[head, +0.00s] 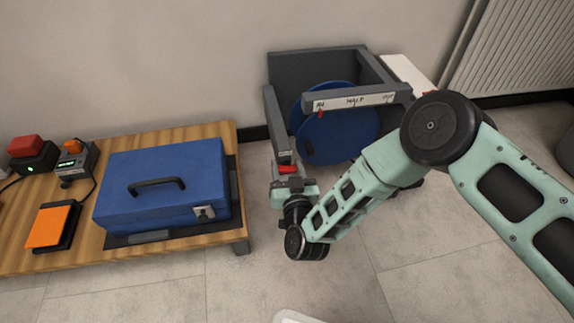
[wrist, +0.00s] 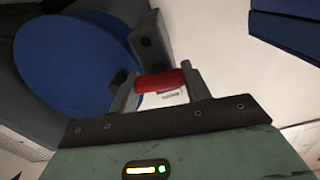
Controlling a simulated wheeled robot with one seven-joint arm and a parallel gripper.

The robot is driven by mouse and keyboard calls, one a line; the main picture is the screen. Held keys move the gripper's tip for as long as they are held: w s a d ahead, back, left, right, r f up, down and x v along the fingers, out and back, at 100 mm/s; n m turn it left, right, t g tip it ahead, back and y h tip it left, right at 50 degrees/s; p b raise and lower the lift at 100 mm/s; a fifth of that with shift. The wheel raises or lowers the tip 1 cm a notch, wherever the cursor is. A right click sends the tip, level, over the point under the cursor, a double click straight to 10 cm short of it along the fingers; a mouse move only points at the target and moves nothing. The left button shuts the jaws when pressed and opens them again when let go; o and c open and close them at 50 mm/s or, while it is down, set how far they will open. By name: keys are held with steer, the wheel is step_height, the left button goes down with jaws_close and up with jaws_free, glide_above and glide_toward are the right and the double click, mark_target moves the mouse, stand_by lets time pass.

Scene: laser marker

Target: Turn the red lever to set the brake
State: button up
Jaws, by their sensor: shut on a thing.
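The red lever (head: 288,169) shows in the head view at the front left corner of the grey frame (head: 275,112). In the wrist view the red lever (wrist: 160,81) lies crosswise between my two fingers. My gripper (wrist: 160,95) is shut on the lever; it also shows in the head view (head: 289,175), low beside the frame. A blue disc (head: 340,138) sits inside the frame, and it fills the upper left of the wrist view (wrist: 70,60). A small label behind the lever is partly hidden in the wrist view.
A wooden table (head: 180,135) stands at the left with a blue case (head: 165,185), an orange pad (head: 52,226) and small button boxes. A scale strip (head: 350,101) with a red pointer runs along the frame's front bar. A radiator (head: 520,50) is at the right. Floor is clear between table and frame.

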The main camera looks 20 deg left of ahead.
steer(key=shift+o, duration=0.2)
steer(key=shift+m, duration=0.7)
steer(key=o, duration=1)
steer(key=shift+c, duration=0.2)
steer(key=shift+d, duration=0.1)
